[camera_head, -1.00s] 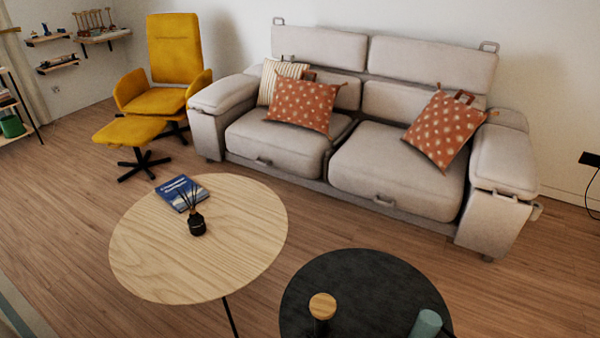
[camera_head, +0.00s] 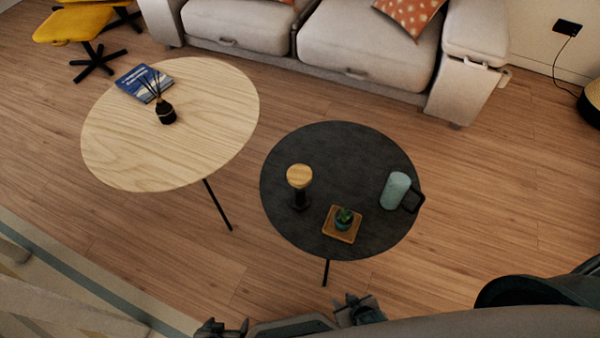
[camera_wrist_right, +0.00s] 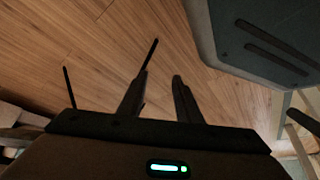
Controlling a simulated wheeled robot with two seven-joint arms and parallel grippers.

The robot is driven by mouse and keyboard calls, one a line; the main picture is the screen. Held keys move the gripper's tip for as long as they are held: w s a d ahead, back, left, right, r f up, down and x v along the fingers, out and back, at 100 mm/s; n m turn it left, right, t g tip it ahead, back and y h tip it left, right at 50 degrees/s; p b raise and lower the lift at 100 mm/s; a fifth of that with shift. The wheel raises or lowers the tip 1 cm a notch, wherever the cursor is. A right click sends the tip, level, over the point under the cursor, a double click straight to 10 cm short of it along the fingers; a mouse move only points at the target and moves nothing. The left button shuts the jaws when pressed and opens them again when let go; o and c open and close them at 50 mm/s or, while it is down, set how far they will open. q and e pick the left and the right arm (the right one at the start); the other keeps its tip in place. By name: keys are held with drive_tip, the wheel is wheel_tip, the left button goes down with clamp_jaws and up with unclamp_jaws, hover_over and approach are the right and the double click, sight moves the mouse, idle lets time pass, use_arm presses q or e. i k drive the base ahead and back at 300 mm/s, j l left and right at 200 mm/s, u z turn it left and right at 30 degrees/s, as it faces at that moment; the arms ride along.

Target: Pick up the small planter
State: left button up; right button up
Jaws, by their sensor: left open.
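The small planter (camera_head: 344,219) holds a green succulent and sits on a square wooden tray (camera_head: 341,236). The tray rests near the front edge of the round black table (camera_head: 350,160). My left gripper (camera_head: 226,326) shows only in part at the bottom edge of the head view, open and well short of the planter. In the right wrist view my right gripper (camera_wrist_right: 161,76) has its two dark fingers apart, with nothing between them. The wood floor lies beyond them, and the planter is not in that view.
On the black table, a wooden-topped dark object (camera_head: 299,184) stands left of the planter and a pale green mug (camera_head: 396,190) right. A light wooden table (camera_head: 175,140) carries a book (camera_head: 143,82) and a reed diffuser (camera_head: 166,112). The sofa (camera_head: 350,50) stands behind.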

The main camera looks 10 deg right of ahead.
sight(343, 219)
drive_tip(key=z, duration=0.85)
